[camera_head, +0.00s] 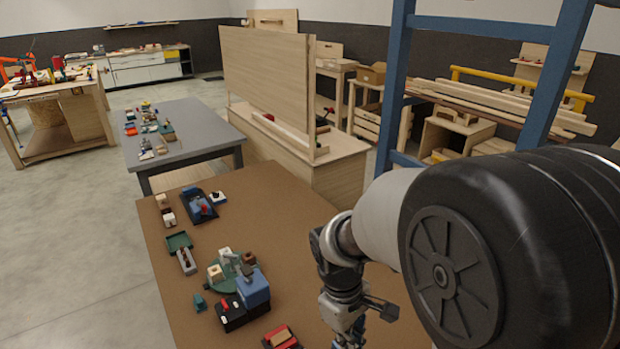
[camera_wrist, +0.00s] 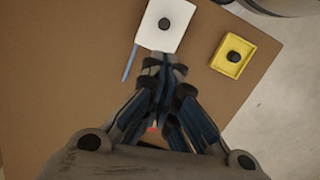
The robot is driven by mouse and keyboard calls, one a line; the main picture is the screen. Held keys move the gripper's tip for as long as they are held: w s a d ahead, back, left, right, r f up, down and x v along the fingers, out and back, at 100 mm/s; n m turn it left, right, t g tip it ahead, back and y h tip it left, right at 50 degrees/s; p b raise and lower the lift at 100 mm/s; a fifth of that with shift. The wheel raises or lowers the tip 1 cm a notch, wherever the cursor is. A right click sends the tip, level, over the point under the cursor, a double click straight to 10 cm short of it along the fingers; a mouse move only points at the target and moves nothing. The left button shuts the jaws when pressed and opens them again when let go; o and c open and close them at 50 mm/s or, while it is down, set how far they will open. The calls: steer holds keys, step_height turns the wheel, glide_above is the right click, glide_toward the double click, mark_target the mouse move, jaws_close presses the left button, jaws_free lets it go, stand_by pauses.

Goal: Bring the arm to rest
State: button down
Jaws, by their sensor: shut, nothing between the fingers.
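My gripper (camera_wrist: 162,62) shows in the wrist view with its fingertips together and nothing between them. It is above the brown table (camera_wrist: 60,60). Beyond the fingertips are a white square piece (camera_wrist: 180,14) with a dark round knob and a yellow square tray (camera_wrist: 228,62) with a dark round piece in it. In the head view my arm reaches over the right side of the brown table (camera_head: 180,325). The gripper's fingertips are cut off at the bottom edge there.
On the table's left part are a blue and black device (camera_head: 252,288), a round green plate (camera_head: 228,276), a green tray (camera_head: 179,242), a dark blue tray (camera_head: 198,206) and a red piece (camera_head: 283,338). A blue frame post (camera_head: 392,90) stands behind my arm. A grey table (camera_head: 200,130) stands farther back.

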steer(key=s+d+r+m+t+y, duration=0.1)
steer(key=s+d+r+m+t, duration=0.1)
steer(key=s+r, duration=0.5)
steer(key=s+d+r+m+t, duration=0.3)
steer(key=s+d+r+m, duration=0.1)
steer(key=s+r+m, duration=0.2)
steer(key=shift+s+r+m+t+y, duration=0.35)
steer(key=shift+s+r, duration=0.45)
steer(key=shift+r, duration=0.4)
